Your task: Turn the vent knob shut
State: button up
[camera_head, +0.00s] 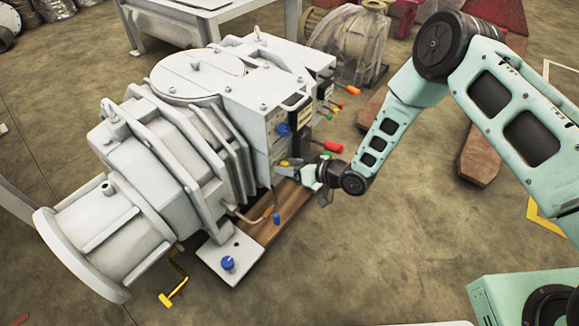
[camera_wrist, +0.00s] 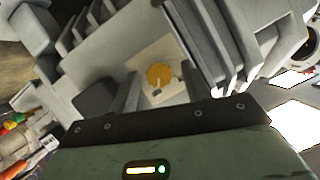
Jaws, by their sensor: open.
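The screw vacuum pump (camera_head: 185,125) is a large light-grey ribbed machine on the floor. A round yellow-orange knob (camera_head: 284,163) sits low on its side panel, in front of my gripper (camera_head: 287,169). In the wrist view the yellow-orange knob (camera_wrist: 159,75) shows on a pale plate, in the gap between my two dark fingers. The fingers are open and hold nothing. I cannot tell whether they touch the knob. A blue knob (camera_head: 284,130) is on the panel just above. No label shows which one is the vent knob.
A blue-topped bolt (camera_head: 228,263) is on the base foot, and a yellow lever (camera_head: 173,294) hangs at the lower front.

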jog(key=c, duration=1)
jog(key=shift+s, duration=0.1)
jog(key=shift+s+a+f+n+t+h+p, duration=0.1)
jog(key=shift+n+t+h+p, duration=0.7)
jog(key=shift+n, duration=1.05)
jog(key=shift+s+a+f+n+t+h+p, duration=0.15)
jog(key=shift+n+t+h+p, duration=0.25)
jog(key=shift+n+t+p, duration=0.85)
jog(key=shift+s+a+n+t+h+p, duration=0.1)
jog(key=shift+n+t+h+p, duration=0.45)
jog(key=shift+n+t, duration=1.25)
jog(key=shift+d+n+g, duration=0.1)
jog(key=shift+n+g, duration=0.55)
jog(key=shift+n, duration=0.05)
